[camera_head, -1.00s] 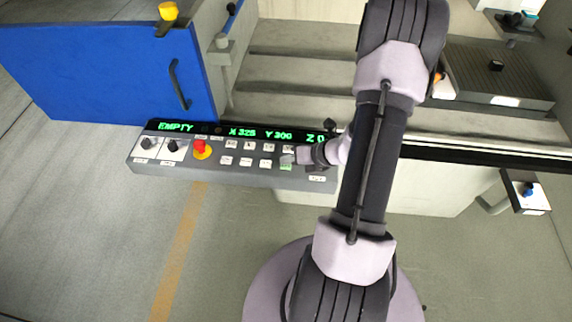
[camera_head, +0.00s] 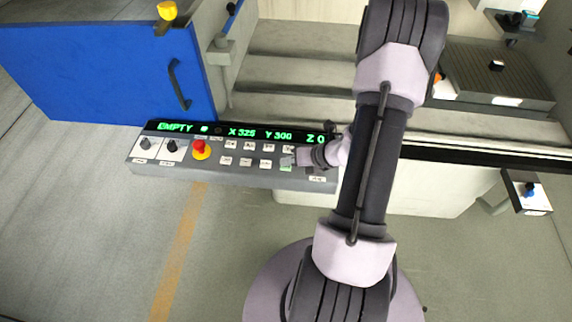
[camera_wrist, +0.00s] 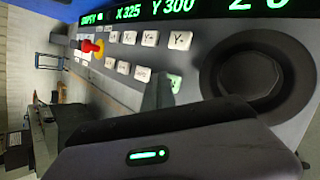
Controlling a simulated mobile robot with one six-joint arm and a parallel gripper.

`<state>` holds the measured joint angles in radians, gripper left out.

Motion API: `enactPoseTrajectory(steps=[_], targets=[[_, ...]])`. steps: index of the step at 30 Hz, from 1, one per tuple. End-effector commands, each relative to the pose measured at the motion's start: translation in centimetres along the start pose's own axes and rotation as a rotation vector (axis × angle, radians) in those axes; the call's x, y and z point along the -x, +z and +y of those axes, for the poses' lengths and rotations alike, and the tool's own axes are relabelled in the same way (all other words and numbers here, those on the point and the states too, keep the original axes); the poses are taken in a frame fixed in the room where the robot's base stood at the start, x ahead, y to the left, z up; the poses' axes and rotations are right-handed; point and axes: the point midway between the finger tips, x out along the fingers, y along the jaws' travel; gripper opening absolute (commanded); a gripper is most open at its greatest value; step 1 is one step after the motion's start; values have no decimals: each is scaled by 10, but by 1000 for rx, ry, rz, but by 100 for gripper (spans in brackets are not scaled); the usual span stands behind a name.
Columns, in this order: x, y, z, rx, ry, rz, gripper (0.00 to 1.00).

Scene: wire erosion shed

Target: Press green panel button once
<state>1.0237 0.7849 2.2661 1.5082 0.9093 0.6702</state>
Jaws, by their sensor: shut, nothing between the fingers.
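The control panel (camera_head: 230,178) runs below the machine, with rows of pale buttons. The green button (camera_head: 286,167) is in the lower row near its right part, and it also shows in the wrist view (camera_wrist: 175,84), partly hidden by my finger. My gripper (camera_head: 289,160) is shut and empty, its tip right at the green button. I cannot tell whether the tip touches it. The display (camera_head: 262,133) reads EMPTY, X 325, Y 300 and Z 0. A small lamp (camera_head: 204,128) beside EMPTY is lit.
A red mushroom button on a yellow base (camera_head: 201,149) and two dark knobs stand on the panel's left part. A large dark round knob (camera_wrist: 263,75) is close to my gripper. A blue door (camera_head: 110,70) stands behind the panel. The floor in front is clear.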

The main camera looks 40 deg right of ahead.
Motion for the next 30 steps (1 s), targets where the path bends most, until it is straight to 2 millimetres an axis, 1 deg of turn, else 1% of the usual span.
enactPoseTrajectory(steps=[9, 20, 30], targets=[[12, 8, 9, 1, 0, 0, 0], [13, 10, 10, 0, 0, 0, 0], [37, 27, 27, -1, 0, 0, 0]])
